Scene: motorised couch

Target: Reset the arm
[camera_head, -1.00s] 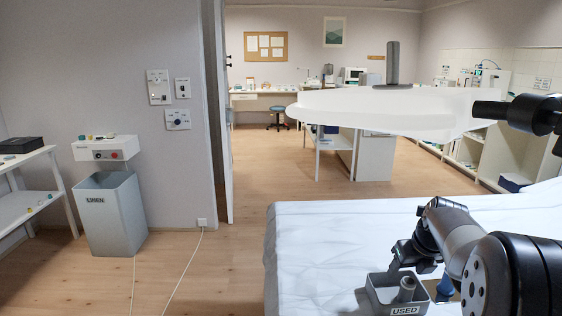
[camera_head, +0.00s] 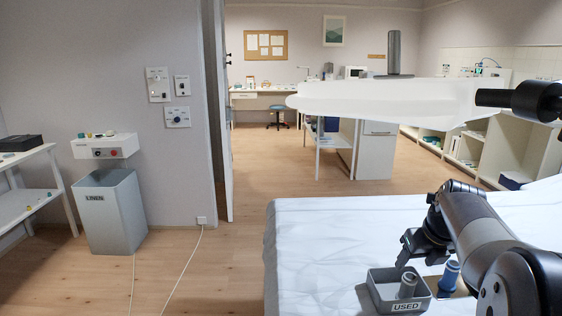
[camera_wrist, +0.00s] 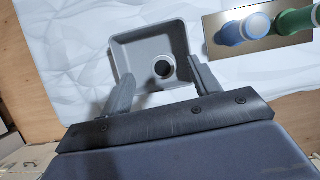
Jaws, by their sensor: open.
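My gripper (camera_head: 418,252) is open and empty above the couch, just over the grey tray marked USED (camera_head: 384,304). In the wrist view the two fingers (camera_wrist: 160,92) point toward the tray (camera_wrist: 124,48), one at each side of its near part. A grey cylinder (camera_head: 408,286) stands in the tray; it shows from above in the wrist view (camera_wrist: 164,69), between the fingers and clear of both. My arm reaches in from the right and hides part of the couch.
The couch (camera_head: 320,240) has a white cover. A blue bottle (camera_head: 449,276) stands right of the tray; the wrist view shows a blue top (camera_wrist: 245,30) and a green top (camera_wrist: 295,20) on a shiny plate. A large white overhead piece (camera_head: 390,100) hangs above the couch.

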